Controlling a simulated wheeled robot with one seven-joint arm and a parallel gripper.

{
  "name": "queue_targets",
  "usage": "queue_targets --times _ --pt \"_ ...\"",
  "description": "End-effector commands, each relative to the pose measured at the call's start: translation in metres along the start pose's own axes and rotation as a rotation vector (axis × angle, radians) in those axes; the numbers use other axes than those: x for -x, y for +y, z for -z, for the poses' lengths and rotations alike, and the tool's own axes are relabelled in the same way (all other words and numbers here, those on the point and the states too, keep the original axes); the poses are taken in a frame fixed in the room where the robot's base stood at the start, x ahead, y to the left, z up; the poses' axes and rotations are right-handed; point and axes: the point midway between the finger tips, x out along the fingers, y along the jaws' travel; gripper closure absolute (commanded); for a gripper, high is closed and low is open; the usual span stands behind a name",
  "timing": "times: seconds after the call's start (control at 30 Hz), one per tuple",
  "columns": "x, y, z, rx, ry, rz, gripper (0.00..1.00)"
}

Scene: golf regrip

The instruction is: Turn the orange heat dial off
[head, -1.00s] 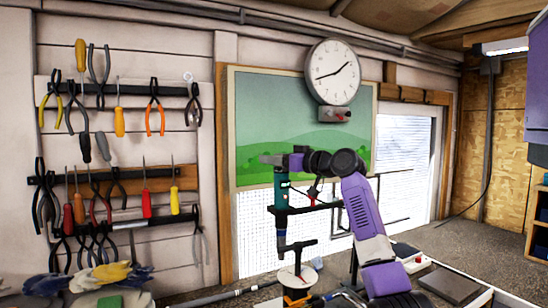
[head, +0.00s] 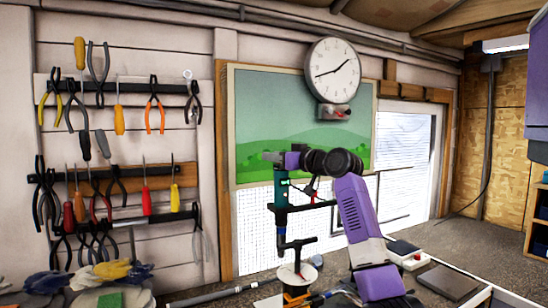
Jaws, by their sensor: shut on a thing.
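My purple arm reaches up from the lower right and bends left at a black joint. A narrow teal and black section hangs from its end. My gripper (head: 284,246) seems to be at the low end of this section and is small here. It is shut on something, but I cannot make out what. A black T-shaped piece (head: 300,243) is right beside it, above a white round piece (head: 297,275). I cannot pick out the orange heat dial for certain; it may be hidden or too small to see.
A white box with a red button (head: 417,257) and a dark flat panel (head: 449,281) are at the lower right of the bench. Gloves (head: 105,274) lie at the lower left. Pliers and screwdrivers hang on the left wall. A wall clock (head: 333,71) hangs above.

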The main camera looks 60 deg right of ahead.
Motion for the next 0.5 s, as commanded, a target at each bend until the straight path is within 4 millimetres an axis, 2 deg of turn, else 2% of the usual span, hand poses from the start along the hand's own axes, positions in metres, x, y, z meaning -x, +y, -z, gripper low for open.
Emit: queue_targets --times 0.5 --pt "0.0010 0.0080 0.0014 -0.002 0.001 -0.404 1.00"
